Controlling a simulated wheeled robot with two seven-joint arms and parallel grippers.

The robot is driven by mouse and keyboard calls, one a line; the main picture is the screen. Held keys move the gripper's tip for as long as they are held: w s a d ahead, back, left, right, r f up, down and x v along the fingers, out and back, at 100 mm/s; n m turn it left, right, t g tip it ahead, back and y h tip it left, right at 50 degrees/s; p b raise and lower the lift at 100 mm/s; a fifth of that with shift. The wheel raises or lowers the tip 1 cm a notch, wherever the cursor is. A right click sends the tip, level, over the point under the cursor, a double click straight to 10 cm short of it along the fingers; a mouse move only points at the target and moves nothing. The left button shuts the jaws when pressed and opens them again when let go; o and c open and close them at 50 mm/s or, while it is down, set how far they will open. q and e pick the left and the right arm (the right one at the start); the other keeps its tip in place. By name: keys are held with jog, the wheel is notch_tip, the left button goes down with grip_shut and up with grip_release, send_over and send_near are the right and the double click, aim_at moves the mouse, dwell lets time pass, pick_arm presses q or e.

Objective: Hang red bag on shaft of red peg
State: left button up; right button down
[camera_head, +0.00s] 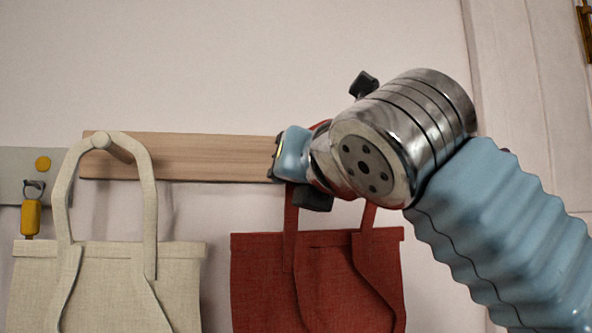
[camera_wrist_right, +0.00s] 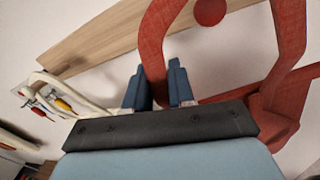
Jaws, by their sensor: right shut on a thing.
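The red bag (camera_head: 325,285) hangs below my right gripper (camera_head: 292,165), its two straps running up behind my wrist. In the wrist view, the fingers of my right gripper (camera_wrist_right: 159,88) are shut on one side of the red bag's handle (camera_wrist_right: 152,50). The round end of the red peg (camera_wrist_right: 209,11) shows inside the outline of the handle loop. I cannot tell whether the loop is around the shaft or only in front of it. In the head view my wrist hides the peg. My left gripper is not in view.
A wooden rail (camera_head: 200,157) runs along the wall. A beige bag (camera_head: 110,285) hangs on a pale peg (camera_head: 103,142) to the left. Farther left, a yellow-handled item (camera_head: 31,215) hangs from a grey plate (camera_head: 12,165).

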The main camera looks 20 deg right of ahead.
jog(key=shift+w+d, duration=0.15)
jog(key=shift+w, duration=0.4)
jog(key=shift+w+d, duration=0.15)
jog(key=shift+w, duration=0.35)
jog(key=shift+w+d+f, duration=0.2)
jog(key=shift+w+f, duration=0.6)
jog(key=shift+w, duration=0.05)
jog(key=shift+f, duration=0.15)
